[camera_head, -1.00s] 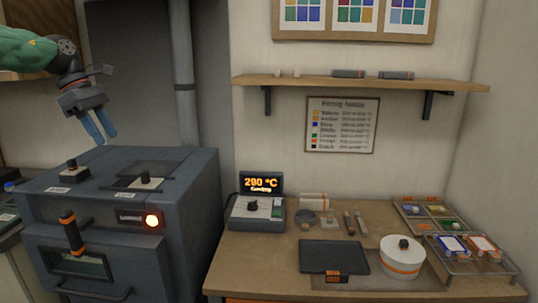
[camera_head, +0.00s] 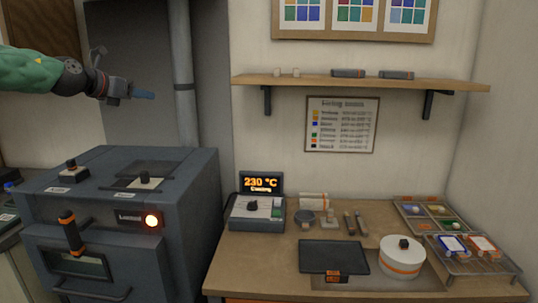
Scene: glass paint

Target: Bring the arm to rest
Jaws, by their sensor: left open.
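My left arm, with a green sleeve, comes in from the left. The fingers overlap in this view, but the gripper is open. My right gripper is not in the picture.
A grey pipe (camera_head: 184,60) rises behind. The controller display (camera_head: 262,183) reads 230 °C. The workbench (camera_head: 240,272) holds a black tray (camera_head: 333,256), a white pot (camera_head: 402,260) and racks.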

